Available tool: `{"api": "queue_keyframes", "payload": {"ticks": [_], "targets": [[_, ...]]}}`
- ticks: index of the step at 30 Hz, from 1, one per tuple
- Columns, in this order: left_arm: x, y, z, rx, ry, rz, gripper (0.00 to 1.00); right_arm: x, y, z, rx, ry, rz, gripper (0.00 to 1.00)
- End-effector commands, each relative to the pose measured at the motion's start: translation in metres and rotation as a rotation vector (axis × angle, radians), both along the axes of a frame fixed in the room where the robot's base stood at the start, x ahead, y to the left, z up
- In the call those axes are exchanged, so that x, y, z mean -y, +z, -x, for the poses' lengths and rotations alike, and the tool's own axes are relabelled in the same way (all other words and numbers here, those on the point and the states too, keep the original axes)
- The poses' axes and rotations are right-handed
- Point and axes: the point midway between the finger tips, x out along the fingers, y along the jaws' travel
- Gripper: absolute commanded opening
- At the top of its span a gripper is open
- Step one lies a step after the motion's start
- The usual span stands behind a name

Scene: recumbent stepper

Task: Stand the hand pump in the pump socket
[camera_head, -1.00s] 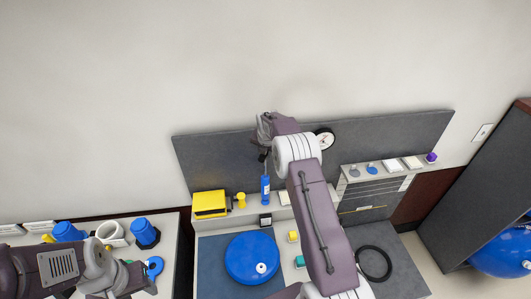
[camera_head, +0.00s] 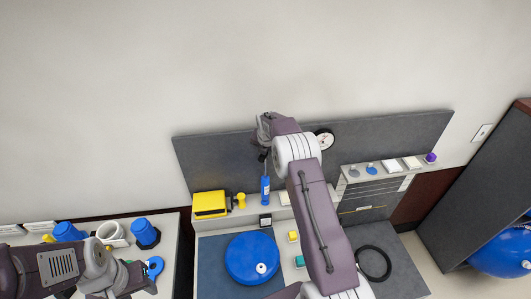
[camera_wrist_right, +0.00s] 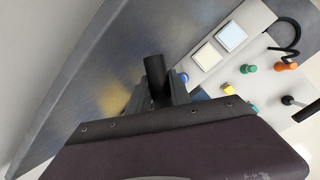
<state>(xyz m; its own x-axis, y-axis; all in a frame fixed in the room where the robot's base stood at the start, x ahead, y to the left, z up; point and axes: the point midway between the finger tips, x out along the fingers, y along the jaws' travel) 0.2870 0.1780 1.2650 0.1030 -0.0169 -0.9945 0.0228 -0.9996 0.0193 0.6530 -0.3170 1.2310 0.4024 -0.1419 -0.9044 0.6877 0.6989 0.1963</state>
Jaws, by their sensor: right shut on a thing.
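The hand pump (camera_head: 265,190) is a slim blue cylinder with a thin rod and black handle, about upright in front of the grey back panel. My right gripper (camera_head: 262,146) is above it, shut on its black handle. In the right wrist view the dark handle (camera_wrist_right: 155,76) shows between the fingers. A small dark square block (camera_head: 265,219) lies just below the pump in the picture; I cannot tell whether it is the pump socket or whether the pump touches anything. My left gripper (camera_head: 137,278) is at the lower left, and its jaw opening is not clear.
A yellow box (camera_head: 210,204) and a yellow knobbed piece (camera_head: 240,200) stand left of the pump. A blue disc (camera_head: 252,258) lies in front. A round gauge (camera_head: 325,139) is on the back panel (camera_head: 400,135). Blue cups (camera_head: 145,232) stand on the left table.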

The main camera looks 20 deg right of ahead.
Motion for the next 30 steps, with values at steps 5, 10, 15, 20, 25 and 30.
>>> {"api": "queue_keyframes", "payload": {"ticks": [5, 10, 15, 20, 25, 30], "targets": [[0.000, 0.004, 0.000, 0.000, 0.000, 0.000, 0.46, 0.000, 0.003, 0.000, 0.001, 0.000, 0.000, 0.00], [0.000, 0.003, 0.000, 0.000, 0.000, 0.000, 0.46, 0.000, 0.002, 0.000, 0.001, 0.000, 0.000, 0.00], [0.000, 0.002, 0.000, 0.000, 0.000, 0.000, 0.46, 0.000, 0.001, 0.000, 0.001, 0.000, 0.000, 0.00], [0.000, 0.000, 0.000, 0.000, 0.000, 0.000, 0.46, 0.000, -0.003, 0.000, 0.001, 0.000, 0.000, 0.00], [0.000, -0.002, 0.000, 0.000, 0.000, 0.000, 0.46, 0.000, -0.006, 0.000, 0.001, 0.000, 0.000, 0.00], [0.000, -0.004, 0.000, 0.000, 0.000, 0.000, 0.46, 0.000, -0.010, 0.000, 0.001, 0.000, 0.000, 0.00]]}}
